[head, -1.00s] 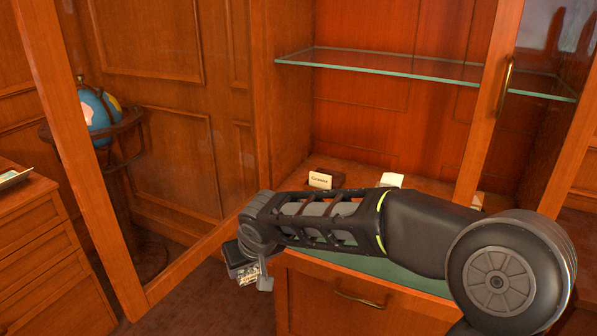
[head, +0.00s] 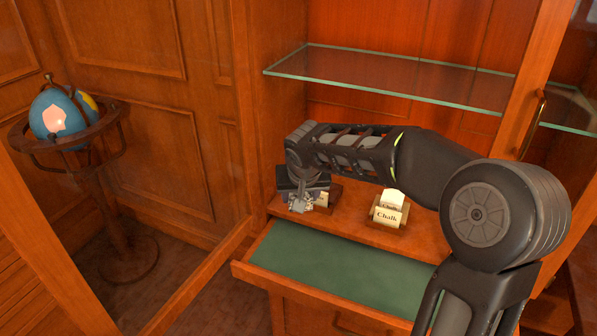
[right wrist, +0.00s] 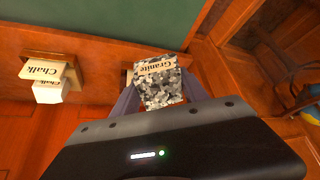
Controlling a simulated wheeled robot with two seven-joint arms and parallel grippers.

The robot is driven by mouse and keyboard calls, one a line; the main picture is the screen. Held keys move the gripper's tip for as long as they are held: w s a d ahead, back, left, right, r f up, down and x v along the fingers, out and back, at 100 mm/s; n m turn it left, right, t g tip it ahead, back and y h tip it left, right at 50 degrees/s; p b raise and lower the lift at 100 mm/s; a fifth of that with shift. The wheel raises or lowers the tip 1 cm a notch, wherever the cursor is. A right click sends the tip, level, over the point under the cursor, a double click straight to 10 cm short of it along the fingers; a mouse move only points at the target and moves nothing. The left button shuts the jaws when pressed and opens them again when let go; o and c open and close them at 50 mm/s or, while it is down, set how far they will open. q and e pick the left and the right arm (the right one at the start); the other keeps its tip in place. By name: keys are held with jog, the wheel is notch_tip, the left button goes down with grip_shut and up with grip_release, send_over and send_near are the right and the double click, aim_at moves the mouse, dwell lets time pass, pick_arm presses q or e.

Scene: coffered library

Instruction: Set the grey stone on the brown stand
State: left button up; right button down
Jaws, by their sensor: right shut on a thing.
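The grey stone (right wrist: 160,88), a speckled black-and-white block, is between the fingers of my right gripper (right wrist: 160,98), which is shut on it. In the head view my right gripper (head: 302,204) is low over the cabinet floor at the left, partly hiding the stone. The brown stand (head: 335,191) shows just beside and behind it. In the right wrist view a "Granite" card (right wrist: 155,67) lies across the stone's far end, and the stone covers most of the stand. I cannot tell whether the stone touches the stand. My left gripper is not in view.
A second stand (head: 376,222) with a "Chalk" card and a white block is to the right. A glass shelf (head: 390,75) spans above the arm. A green-lined drawer (head: 340,270) is open in front. A glazed door frame is at left, with a globe (head: 62,118) beyond.

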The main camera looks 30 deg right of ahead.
jog(key=shift+d+r, duration=0.1)
jog(key=shift+d, duration=0.05)
jog(key=shift+w+d, duration=0.1)
dwell(0.3)
jog(key=w+d+p, duration=0.4)
jog(key=d+p, duration=0.1)
jog(key=w+d+p, duration=0.2)
jog(key=d+p, duration=0.1)
jog(key=shift+d, duration=0.2)
jog(key=shift+w+d+f+p, duration=0.15)
jog(key=shift+w+d+p, duration=0.6)
jog(key=shift+d+p, duration=0.4)
jog(key=shift+w+d+f+p, duration=0.1)
jog(key=shift+w+d+p, duration=0.6)
jog(key=shift+d+p, duration=0.35)
